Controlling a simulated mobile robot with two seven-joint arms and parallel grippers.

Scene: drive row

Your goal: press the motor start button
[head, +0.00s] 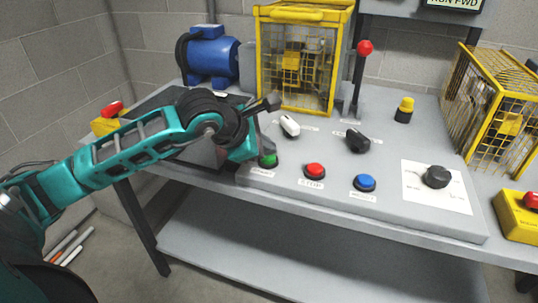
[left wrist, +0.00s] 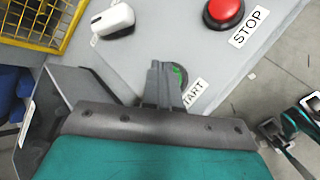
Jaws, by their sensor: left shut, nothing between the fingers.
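The green start button (head: 268,160) is on the grey console's front left, above a label partly hidden in the left wrist view. My left gripper (head: 264,144) is shut and empty, with its fingertips just above or at this button. In the left wrist view the shut fingers (left wrist: 162,84) cover part of the green button (left wrist: 180,76). I cannot tell whether they touch it. My right gripper is not seen.
A red STOP button (head: 315,170) is to the right of the green one, then a blue button (head: 365,183). White (head: 290,126) and black (head: 358,141) switches stand behind.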

